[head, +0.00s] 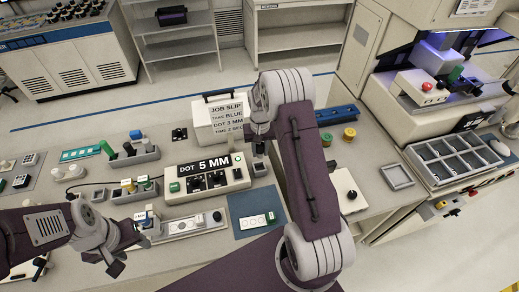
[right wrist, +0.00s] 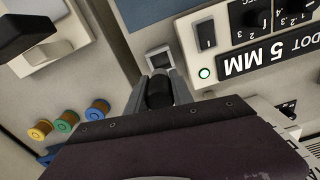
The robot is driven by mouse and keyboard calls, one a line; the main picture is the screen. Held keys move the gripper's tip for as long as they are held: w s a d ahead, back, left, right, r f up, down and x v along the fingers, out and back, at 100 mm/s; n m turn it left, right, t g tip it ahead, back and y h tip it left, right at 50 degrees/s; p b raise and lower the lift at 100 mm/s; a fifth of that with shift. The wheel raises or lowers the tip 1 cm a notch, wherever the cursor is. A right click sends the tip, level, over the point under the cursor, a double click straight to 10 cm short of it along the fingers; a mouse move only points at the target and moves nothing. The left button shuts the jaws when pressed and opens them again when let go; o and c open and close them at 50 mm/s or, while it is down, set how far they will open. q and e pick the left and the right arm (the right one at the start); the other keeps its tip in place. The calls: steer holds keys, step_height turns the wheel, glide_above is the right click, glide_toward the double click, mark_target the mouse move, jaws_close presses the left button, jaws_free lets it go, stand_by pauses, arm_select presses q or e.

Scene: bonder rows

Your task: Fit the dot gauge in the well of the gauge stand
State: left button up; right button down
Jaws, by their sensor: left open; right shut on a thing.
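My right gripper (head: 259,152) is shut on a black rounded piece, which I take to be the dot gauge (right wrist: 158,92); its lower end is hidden. A small grey block with a square opening, seemingly the gauge stand (head: 259,169), is just below the gripper. In the right wrist view the stand (right wrist: 159,58) shows just past the fingertips (right wrist: 160,82). I cannot tell whether the gauge touches it. My left gripper (head: 114,263) is open and empty at the lower left, over the front of the bench.
The controller reading DOT 5 MM (head: 207,178) stands left of the stand. The job slip (head: 228,118) is behind it. A blue mat (head: 241,205) lies in front. A box with a black knob (head: 347,188) and several spools (right wrist: 67,121) are to the right of the stand in the head view.

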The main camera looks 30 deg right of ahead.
mark_target(259, 157)
steer(key=shift+s+a+f+b, duration=0.15)
steer(key=shift+f+b, duration=0.15)
steer(key=shift+f, duration=0.15)
steer(key=shift+a+f+b, duration=0.1)
steer(key=shift+f+b, duration=0.15)
steer(key=shift+f, duration=0.2)
steer(key=shift+f+b, duration=0.55)
steer(key=shift+f, duration=0.35)
steer(key=shift+d+f, duration=0.1)
steer(key=shift+f, duration=0.25)
steer(key=shift+r, duration=0.1)
